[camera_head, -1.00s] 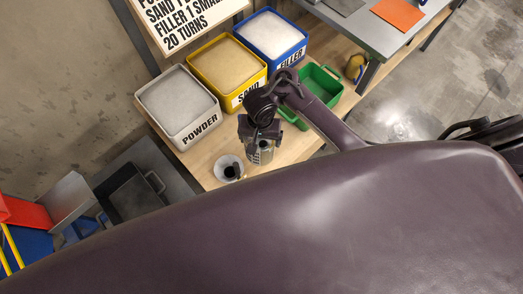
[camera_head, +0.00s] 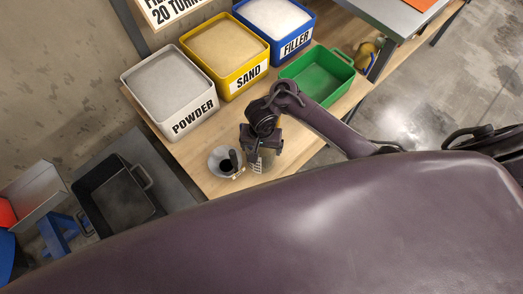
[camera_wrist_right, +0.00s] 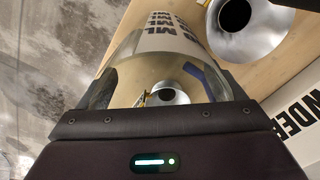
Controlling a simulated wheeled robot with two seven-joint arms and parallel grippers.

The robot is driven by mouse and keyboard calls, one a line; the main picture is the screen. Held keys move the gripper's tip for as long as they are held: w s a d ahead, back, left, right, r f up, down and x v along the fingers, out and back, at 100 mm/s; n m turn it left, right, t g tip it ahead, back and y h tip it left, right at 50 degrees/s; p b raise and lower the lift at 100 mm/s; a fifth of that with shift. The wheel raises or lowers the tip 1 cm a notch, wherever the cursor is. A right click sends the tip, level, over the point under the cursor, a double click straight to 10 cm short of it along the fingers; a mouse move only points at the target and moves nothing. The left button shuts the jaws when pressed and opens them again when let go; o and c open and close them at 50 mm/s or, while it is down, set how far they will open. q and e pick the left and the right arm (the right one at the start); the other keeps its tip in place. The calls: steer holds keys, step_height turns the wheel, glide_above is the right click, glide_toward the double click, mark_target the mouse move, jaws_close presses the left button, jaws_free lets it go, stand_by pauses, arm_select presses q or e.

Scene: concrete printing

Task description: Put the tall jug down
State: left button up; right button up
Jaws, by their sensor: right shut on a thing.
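The tall jug (camera_wrist_right: 160,45) is clear, with dark ML lettering, and stands between the fingers of my right gripper in the right wrist view. My right gripper (camera_head: 261,148) is shut on it above the front part of the wooden bench. In the head view only a small marked part of the jug (camera_head: 257,165) shows below the gripper; the rest is hidden. I cannot tell whether its base touches the bench. My left gripper is not in view.
A grey funnel-like vessel (camera_head: 217,155) with a dark centre stands just left of the jug. Powder (camera_head: 196,122), sand (camera_head: 247,78) and filler (camera_head: 297,43) bins stand behind, with a green tray (camera_head: 345,72) at right. Bare bench (camera_head: 205,180) shows near the front edge.

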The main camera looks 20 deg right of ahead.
steer(key=shift+w+f, duration=0.1)
steer(key=shift+f, duration=0.55)
steer(key=shift+f, duration=0.2)
steer(key=o, duration=0.8)
steer(key=shift+o, duration=0.2)
